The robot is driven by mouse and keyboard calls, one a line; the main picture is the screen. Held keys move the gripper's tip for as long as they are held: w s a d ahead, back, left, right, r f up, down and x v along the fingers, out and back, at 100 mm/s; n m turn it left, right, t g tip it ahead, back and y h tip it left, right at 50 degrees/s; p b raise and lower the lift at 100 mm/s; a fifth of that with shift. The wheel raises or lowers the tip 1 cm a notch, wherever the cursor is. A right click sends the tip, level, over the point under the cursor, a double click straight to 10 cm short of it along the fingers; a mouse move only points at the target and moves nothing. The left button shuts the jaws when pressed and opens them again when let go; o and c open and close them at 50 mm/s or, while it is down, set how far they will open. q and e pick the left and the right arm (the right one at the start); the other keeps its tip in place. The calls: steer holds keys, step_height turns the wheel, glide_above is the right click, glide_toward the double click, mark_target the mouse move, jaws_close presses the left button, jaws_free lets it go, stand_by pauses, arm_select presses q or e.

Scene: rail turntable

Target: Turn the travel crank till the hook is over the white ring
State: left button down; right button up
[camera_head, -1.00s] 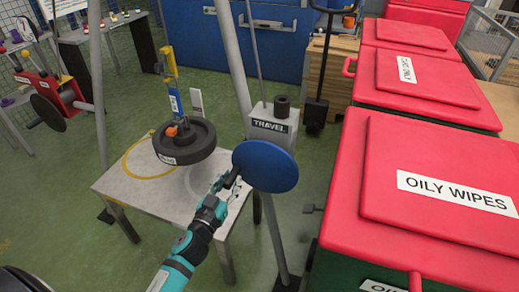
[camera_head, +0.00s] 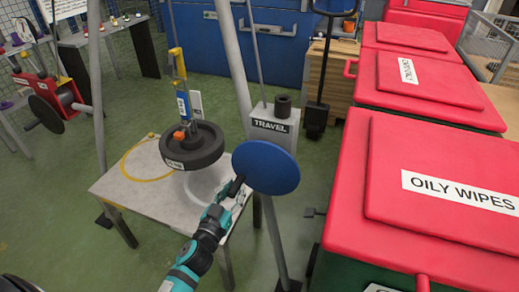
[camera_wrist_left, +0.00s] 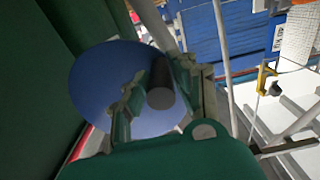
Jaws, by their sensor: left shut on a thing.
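The blue travel crank disc (camera_head: 266,168) stands at the box marked TRAVEL (camera_head: 272,127). My left gripper (camera_head: 229,197) is shut on its dark handle, at the disc's lower left. In the left wrist view the handle (camera_wrist_left: 160,85) sits between the fingers, in front of the blue disc (camera_wrist_left: 108,75). The hook (camera_head: 178,62), yellow and blue, carries a dark round weight (camera_head: 205,155) with an orange top. The weight hangs above the grey table, covering part of the white ring (camera_head: 200,190). The ring's near part shows below it. My right gripper is out of view.
A yellow ring (camera_head: 130,169) lies on the left of the table (camera_head: 125,195). Red OILY WIPES bins (camera_head: 430,215) stand close on the right. Frame poles rise beside the table and crank. A red unit with dark discs (camera_head: 47,95) stands far left.

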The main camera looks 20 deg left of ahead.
arm_select(q)
steer(key=shift+w+d, duration=0.1)
steer(key=shift+d, duration=0.05)
steer(key=shift+d+f, duration=0.1)
steer(key=shift+d+f+b, duration=0.2)
steer(key=shift+f+b, duration=0.1)
steer(key=shift+b, duration=0.25)
steer(key=shift+d+f+b, duration=0.35)
steer(key=shift+d+f, duration=0.1)
steer(key=shift+f, duration=0.1)
steer(key=shift+d, duration=0.15)
steer(key=shift+d+r, duration=0.1)
steer(key=shift+d, duration=0.1)
